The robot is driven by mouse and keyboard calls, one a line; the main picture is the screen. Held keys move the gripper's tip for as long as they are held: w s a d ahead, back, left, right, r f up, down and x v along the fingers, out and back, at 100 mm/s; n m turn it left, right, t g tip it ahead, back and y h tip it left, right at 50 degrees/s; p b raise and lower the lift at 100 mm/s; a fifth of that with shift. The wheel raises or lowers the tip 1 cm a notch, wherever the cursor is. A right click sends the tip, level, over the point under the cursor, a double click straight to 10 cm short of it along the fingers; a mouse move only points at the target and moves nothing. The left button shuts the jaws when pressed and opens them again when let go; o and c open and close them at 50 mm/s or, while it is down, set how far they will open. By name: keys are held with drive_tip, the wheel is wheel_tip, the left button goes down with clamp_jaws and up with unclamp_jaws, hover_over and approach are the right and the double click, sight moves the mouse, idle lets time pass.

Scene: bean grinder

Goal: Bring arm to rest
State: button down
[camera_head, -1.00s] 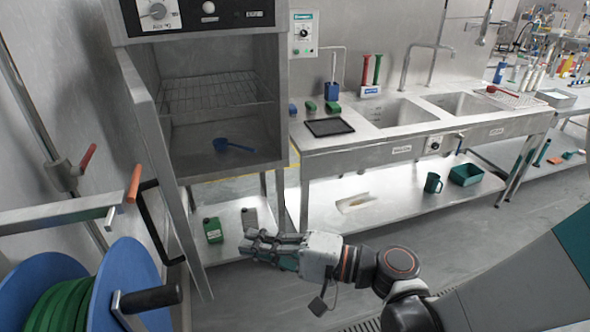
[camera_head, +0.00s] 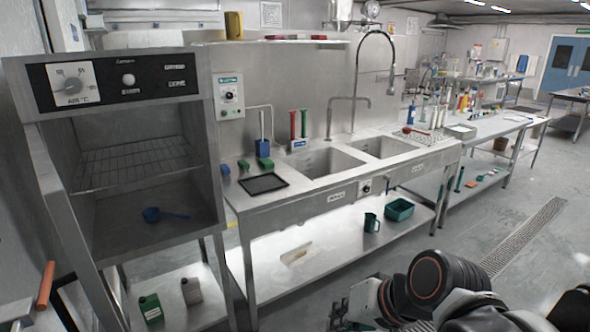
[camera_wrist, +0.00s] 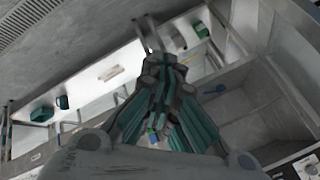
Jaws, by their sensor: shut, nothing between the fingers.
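My gripper (camera_head: 338,316) shows at the bottom of the head view, low in front of the sink bench and partly cut off by the frame edge. In the wrist view my gripper (camera_wrist: 163,62) has its grey and teal fingers drawn together, with nothing held. It is apart from the bench and the oven. My arm's dark joint with an orange ring shows at the lower right of the head view.
An open oven (camera_head: 130,150) with a blue scoop (camera_head: 153,214) inside stands at the left. The steel sink bench (camera_head: 300,212) has a lower shelf with a green mug (camera_head: 371,222) and a green bin (camera_head: 399,209). Open floor lies at the right, with a drain grate (camera_head: 525,235).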

drive_tip(key=s+d+t+h, duration=0.1)
drive_tip(key=s+d+h, duration=0.1)
drive_tip(key=d, duration=0.4)
drive_tip(key=s+d+r+n+h, duration=0.1)
drive_tip(key=s+d+h, duration=0.1)
drive_tip(key=d, duration=0.4)
drive_tip(key=shift+s+t+h+b, duration=0.4)
drive_tip(key=shift+h+b, duration=0.05)
drive_tip(key=shift+h, duration=0.05)
